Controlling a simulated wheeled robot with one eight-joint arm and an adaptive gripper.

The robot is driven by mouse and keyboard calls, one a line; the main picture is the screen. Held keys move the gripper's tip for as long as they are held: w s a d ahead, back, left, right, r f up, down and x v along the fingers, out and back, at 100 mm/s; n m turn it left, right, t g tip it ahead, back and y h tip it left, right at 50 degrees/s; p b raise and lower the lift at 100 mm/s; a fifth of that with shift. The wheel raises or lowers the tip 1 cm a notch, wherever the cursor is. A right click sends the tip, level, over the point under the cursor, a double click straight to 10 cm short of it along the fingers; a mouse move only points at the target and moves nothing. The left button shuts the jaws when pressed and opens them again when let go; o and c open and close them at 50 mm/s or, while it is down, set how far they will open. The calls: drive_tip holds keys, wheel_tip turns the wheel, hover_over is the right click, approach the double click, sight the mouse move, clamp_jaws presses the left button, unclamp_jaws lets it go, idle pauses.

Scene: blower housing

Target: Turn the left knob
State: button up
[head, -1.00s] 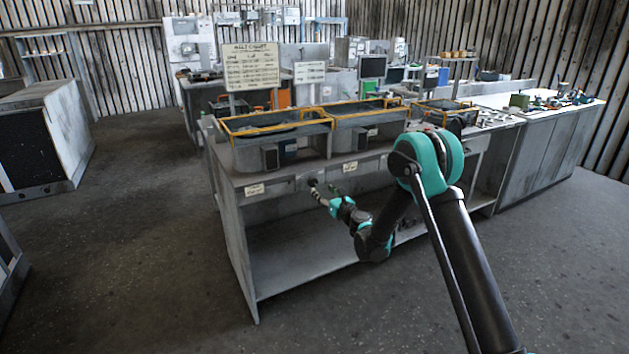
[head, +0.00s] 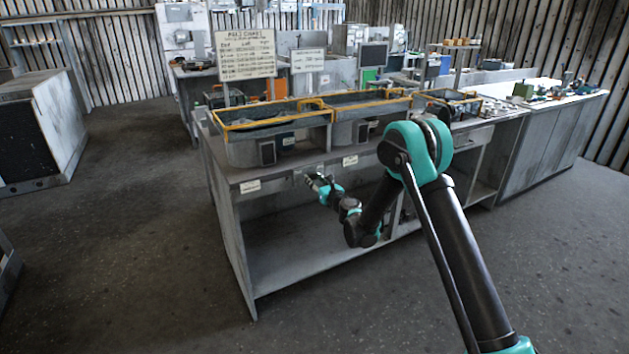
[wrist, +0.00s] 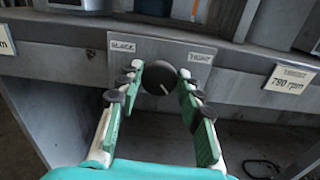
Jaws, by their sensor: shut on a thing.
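The knob (wrist: 158,75) is dark and round with a pale pointer mark toward its lower right. It sits on a grey plate (wrist: 201,77) labelled "SLACK" at left and "TIGHT" at right. My gripper (wrist: 160,80) has a green-padded finger on each side of the knob and is shut on it. In the head view my gripper (head: 318,181) reaches the front panel of the workbench (head: 232,217), and the knob is hidden behind it.
A tag reading "790 rpm" (wrist: 289,80) is right of the plate. Yellow-edged housings (head: 268,133) stand on the bench top above. The open lower shelf (head: 290,260) is empty below my arm. Floor (head: 130,220) left of the bench is clear.

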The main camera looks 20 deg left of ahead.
drive_tip(key=c, duration=0.3)
drive_tip(key=n, duration=0.5)
drive_tip(key=shift+s+n, duration=0.15)
drive_tip(key=shift+n, duration=0.15)
drive_tip(key=n, duration=0.5)
drive_tip(key=shift+a+f, duration=0.1)
drive_tip(key=shift+f, duration=0.05)
drive_tip(key=n, duration=1)
drive_tip(key=shift+s+f+n, duration=0.15)
drive_tip(key=shift+f+n, duration=0.05)
drive_tip(key=shift+n, duration=0.5)
